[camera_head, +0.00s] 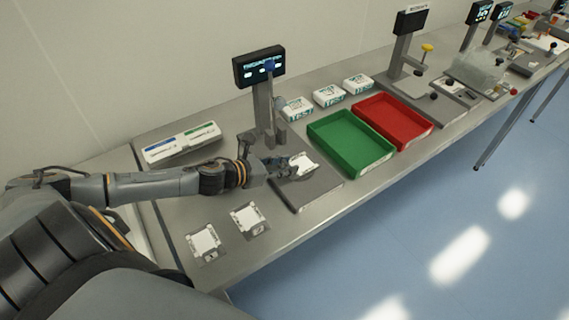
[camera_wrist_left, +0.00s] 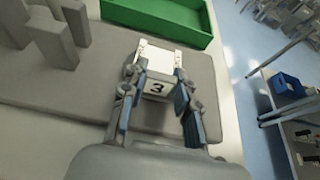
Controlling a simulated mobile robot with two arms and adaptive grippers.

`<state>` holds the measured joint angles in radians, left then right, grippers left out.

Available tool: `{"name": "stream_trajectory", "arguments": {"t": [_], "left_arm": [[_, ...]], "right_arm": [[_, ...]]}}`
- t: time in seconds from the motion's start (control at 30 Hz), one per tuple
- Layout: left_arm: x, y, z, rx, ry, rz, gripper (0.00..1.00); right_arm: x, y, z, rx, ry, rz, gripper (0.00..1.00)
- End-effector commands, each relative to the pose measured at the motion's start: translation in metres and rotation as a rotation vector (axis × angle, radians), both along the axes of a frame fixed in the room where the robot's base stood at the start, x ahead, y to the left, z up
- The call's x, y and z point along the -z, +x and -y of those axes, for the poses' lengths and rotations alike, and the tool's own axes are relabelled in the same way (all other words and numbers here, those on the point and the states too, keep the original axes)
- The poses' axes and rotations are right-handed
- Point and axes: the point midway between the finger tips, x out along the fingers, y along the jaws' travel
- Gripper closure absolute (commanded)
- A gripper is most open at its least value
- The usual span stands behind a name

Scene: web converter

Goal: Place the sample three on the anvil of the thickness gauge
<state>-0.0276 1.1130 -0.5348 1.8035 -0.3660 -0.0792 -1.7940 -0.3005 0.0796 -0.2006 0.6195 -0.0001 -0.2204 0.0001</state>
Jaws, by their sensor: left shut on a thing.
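Sample three, a white piece with a "3" label (camera_wrist_left: 158,87), is between the fingers of my left gripper (camera_head: 280,168), which is shut on it. The sample also shows in the head view (camera_head: 303,163), over the grey base of the thickness gauge (camera_head: 301,192). The gauge has a column and a dark display (camera_head: 259,66). In the left wrist view the grey base (camera_wrist_left: 88,103) lies under the fingers. I cannot tell whether the sample touches the base. The anvil is not clear in either view. My right gripper is not in view.
Two other white samples lie on the bench, one at the front left (camera_head: 204,243) and one beside it (camera_head: 249,219). A green tray (camera_head: 318,137) and a red tray (camera_head: 424,131) stand right of the gauge. A white holder (camera_head: 182,145) lies behind my arm.

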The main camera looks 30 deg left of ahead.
Motion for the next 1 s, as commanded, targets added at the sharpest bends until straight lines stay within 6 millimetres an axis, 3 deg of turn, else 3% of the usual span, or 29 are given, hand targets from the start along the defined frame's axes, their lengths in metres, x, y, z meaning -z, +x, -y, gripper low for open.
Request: {"name": "stream_trajectory", "arguments": {"t": [0.2,0.23,0.33,0.7,1.0], "left_arm": [[0.004,0.0,0.0,0.0,0.0,0.0,1.0],[0.003,0.0,0.0,0.0,0.0,0.0,0.66],[0.003,0.0,0.0,0.0,-0.001,0.0,0.47],[-0.003,0.0,0.0,0.0,0.0,0.0,0.47],[-0.006,-0.023,-0.009,-0.001,0.0,-0.005,0.47]], "right_arm": [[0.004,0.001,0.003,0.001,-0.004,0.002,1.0],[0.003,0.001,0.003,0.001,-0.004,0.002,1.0],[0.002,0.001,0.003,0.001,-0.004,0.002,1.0],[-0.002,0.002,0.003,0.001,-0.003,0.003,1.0],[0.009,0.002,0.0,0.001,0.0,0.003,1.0]]}}
